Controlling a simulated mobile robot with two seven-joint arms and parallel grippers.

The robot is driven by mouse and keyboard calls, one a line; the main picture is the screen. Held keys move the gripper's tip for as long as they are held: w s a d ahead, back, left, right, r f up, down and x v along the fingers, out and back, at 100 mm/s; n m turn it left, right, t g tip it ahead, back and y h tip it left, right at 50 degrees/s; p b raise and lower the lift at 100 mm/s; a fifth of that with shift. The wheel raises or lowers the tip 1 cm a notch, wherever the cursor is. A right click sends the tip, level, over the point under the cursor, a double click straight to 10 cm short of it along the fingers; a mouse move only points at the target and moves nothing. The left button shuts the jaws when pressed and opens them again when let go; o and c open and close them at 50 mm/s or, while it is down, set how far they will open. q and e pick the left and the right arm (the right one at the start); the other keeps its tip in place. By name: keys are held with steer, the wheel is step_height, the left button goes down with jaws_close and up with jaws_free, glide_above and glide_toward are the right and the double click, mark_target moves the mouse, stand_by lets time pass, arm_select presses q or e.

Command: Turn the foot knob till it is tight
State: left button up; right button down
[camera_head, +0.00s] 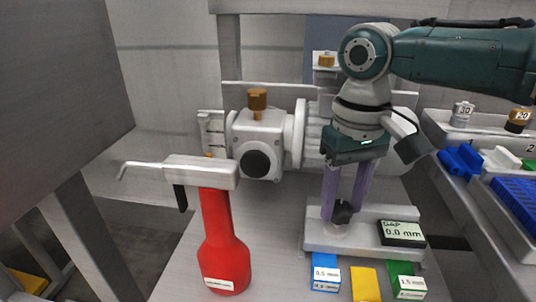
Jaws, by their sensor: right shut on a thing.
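The black foot knob (343,214) stands on the light metal foot plate (320,241) below the grey machine. My right gripper (346,206) reaches down from above with two purple fingers and is shut on the knob. The fingers hide part of the knob's sides. A small display (402,233) at the right end of the foot reads GAP 0.0 mm. My left gripper is not in view.
A red tool (222,240) with a grey nozzle stands left of the foot. Labelled blue (325,274), yellow (365,285) and green (407,283) pieces lie in front. A side tray (462,181) with blue parts is at right.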

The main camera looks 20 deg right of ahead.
mark_target(342, 207)
steer(key=shift+r+n, duration=0.2)
steer(key=shift+n, duration=0.2)
steer(key=shift+f+n, duration=0.2)
steer(key=shift+n, duration=0.1)
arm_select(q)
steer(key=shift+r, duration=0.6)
arm_select(e)
steer(key=shift+c, duration=1.6)
jaws_free()
arm_select(q)
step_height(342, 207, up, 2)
steer(key=p, duration=0.2)
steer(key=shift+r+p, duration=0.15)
steer(key=shift+p, duration=0.15)
arm_select(e)
step_height(342, 207, up, 10)
